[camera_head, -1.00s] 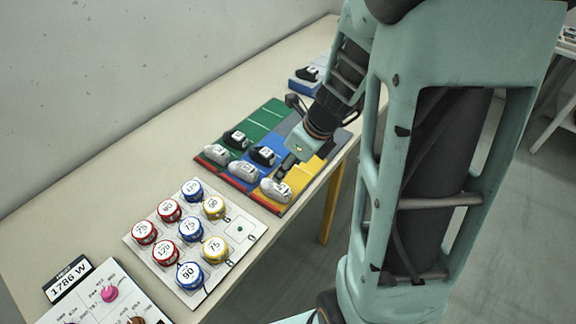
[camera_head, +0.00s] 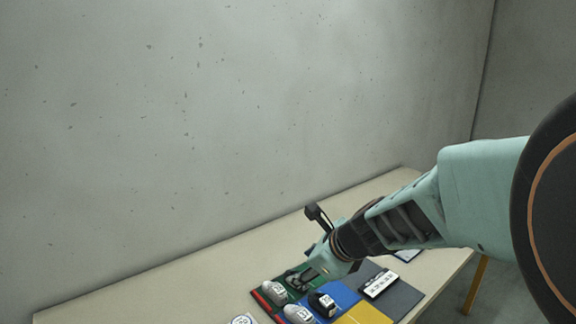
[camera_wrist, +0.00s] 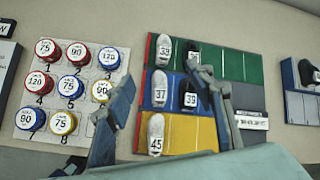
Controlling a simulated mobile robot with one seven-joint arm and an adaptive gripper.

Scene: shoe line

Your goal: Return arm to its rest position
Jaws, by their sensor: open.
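My gripper (camera_wrist: 160,76) has its two fingers spread with nothing between them in the wrist view. In the head view, my gripper (camera_head: 304,279) is low over the green and blue part of the coloured shoe board, close to a dark shoe on green; contact cannot be told. My arm reaches in from the right. The shoe board (camera_wrist: 236,66) has green, blue, yellow and grey areas. White shoes 33 (camera_wrist: 163,48), 37 (camera_wrist: 159,88) and 45 (camera_wrist: 155,134) stand on green, blue and yellow. A black shoe marked 39 (camera_wrist: 190,98) is on blue, partly behind a finger.
A white panel (camera_wrist: 38,90) with several red, blue and yellow numbered discs lies left of the shoe board. A blue tray (camera_wrist: 293,103) with a black shoe is at the right. A pale wall (camera_head: 180,130) rises behind the table (camera_head: 150,300).

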